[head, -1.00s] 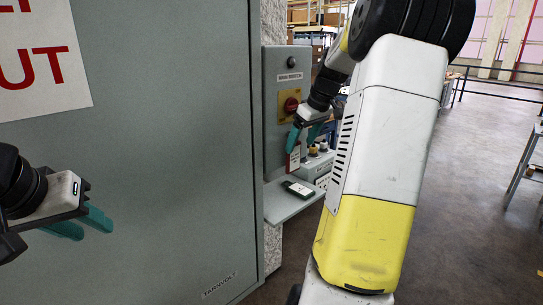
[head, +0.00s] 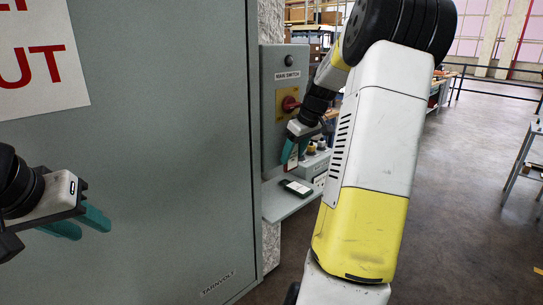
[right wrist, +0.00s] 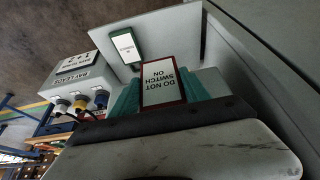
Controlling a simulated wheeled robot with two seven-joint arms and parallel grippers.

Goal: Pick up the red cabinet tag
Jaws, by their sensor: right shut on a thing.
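The red cabinet tag (right wrist: 163,82) is a white card with a red border reading "DO NOT SWITCH ON". In the right wrist view it stands between the teal fingers of my right gripper (right wrist: 160,93), which is shut on it. In the head view the right gripper (head: 295,152) is in front of the grey switch panel (head: 272,105), below the red rotary switch (head: 290,104). The tag is mostly hidden there, with a bit showing at the fingers. My left gripper (head: 92,226) is open and empty at the left, before the large cabinet door.
A shelf (head: 278,208) below the panel carries a dark device with a pale label (head: 297,187). The large grey cabinet door (head: 165,150) fills the left. Open floor lies at right.

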